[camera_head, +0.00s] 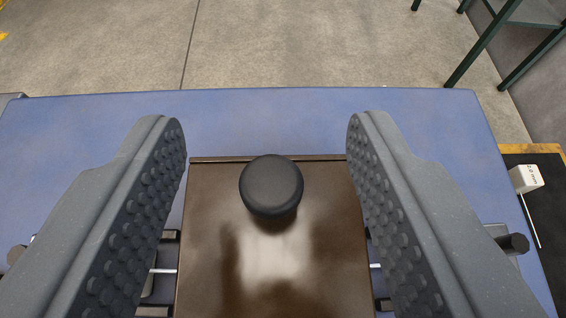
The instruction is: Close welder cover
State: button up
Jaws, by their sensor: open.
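The welder cover (225,240) is a glossy brown panel in the lower middle of the view, with a round black knob (271,186) on it near its far edge. My gripper (266,140) is open. One grey, studded finger stands to the left of the cover and one to the right, with the knob between them. Neither finger touches the knob. The cover's near end runs out of the frame, so I cannot tell how it sits there.
The blue machine body (270,115) lies under and beyond the cover. Dark brackets and thin metal rods show at both sides of the cover. Green table legs (482,50) stand on the concrete floor at the top right.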

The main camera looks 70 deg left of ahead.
jog(key=shift+w+d, duration=0.1)
jog(key=shift+d+r, duration=0.25)
jog(key=shift+d, duration=0.25)
jog(key=b+v, duration=0.2)
jog(key=v, duration=1)
jog(key=shift+d, duration=0.25)
jog(key=shift+r, duration=0.1)
